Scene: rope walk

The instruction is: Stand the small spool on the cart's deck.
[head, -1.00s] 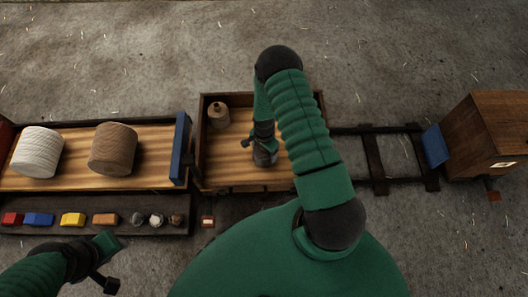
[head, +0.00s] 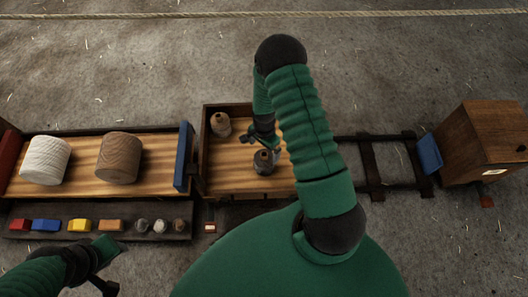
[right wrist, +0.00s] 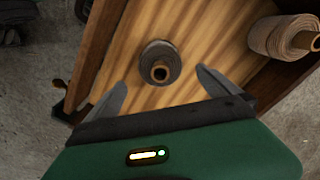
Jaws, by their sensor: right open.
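A small dark grey spool (head: 263,163) stands upright on the bare wooden deck of the low-walled cart (head: 225,181). My right gripper (head: 262,142) is open just behind the spool in the head view. In the right wrist view its fingers (right wrist: 160,82) are spread to either side, apart from the spool. A tan spool (head: 221,125) stands in the cart's back left corner.
A long tray left of the cart holds a white spool (head: 45,161) and a brown spool (head: 119,158) between red and blue end boards. A front shelf holds coloured blocks (head: 80,225) and small knobs. Rails (head: 389,165) lead right to a wooden box (head: 484,140).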

